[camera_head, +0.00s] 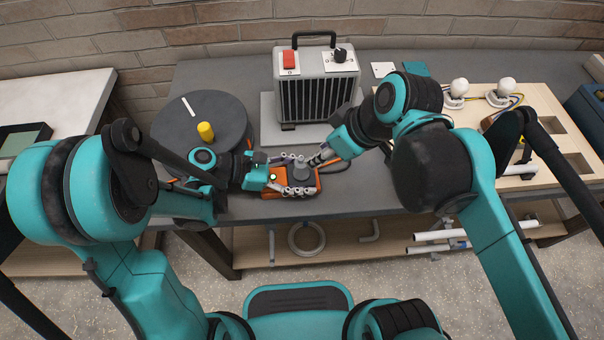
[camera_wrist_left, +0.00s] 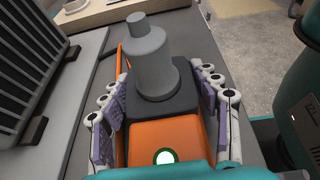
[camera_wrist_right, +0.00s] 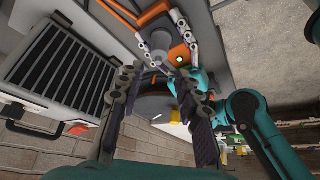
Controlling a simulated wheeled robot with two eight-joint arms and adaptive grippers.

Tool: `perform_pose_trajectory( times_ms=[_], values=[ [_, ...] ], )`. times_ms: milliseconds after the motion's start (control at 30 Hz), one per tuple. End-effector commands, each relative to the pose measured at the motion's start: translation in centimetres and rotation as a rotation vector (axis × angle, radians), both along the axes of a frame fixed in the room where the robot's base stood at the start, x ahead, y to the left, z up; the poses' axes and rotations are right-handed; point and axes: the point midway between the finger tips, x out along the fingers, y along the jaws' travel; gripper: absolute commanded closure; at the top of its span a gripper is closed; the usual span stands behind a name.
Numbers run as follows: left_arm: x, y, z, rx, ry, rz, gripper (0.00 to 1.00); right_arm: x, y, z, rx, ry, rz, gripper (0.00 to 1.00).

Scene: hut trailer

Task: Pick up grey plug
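The grey plug (camera_head: 302,172) stands upright on the dark top of an orange box (camera_head: 275,205) on the workbench. In the left wrist view the plug (camera_wrist_left: 151,62) is a stepped grey cylinder, with the orange box (camera_wrist_left: 170,140) below it. My left gripper (camera_head: 293,174) is open, its fingers spread on either side of the box and the plug's base. A narrow gap seems to show beside the fingers. My right gripper (camera_wrist_right: 158,76) is open and points at the plug (camera_wrist_right: 158,42) from the upper right in the head view. Its fingers are partly hidden there.
A grey heater (camera_head: 317,85) with a handle stands behind the plug. A wooden board (camera_head: 530,110) with bulbs is at the right. The bench's front edge is close to the box.

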Motion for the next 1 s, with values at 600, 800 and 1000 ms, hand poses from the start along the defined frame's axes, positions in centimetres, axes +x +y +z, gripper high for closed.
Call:
perform_pose_trajectory(
  times_ms=[600,800,1000],
  values=[
    [0.0,0.0,0.0,0.001,-0.001,0.000,0.79,1.0,1.1,0.7,-0.206,-0.048,0.456,0.48],
    [0.0,0.0,0.0,0.001,-0.001,0.000,0.79,2.2,2.2,1.4,-0.414,-0.089,1.049,0.48],
    [0.0,0.0,0.0,0.001,-0.001,0.000,0.79,3.5,3.3,1.9,-0.536,-0.109,1.578,0.48]
  ],
)
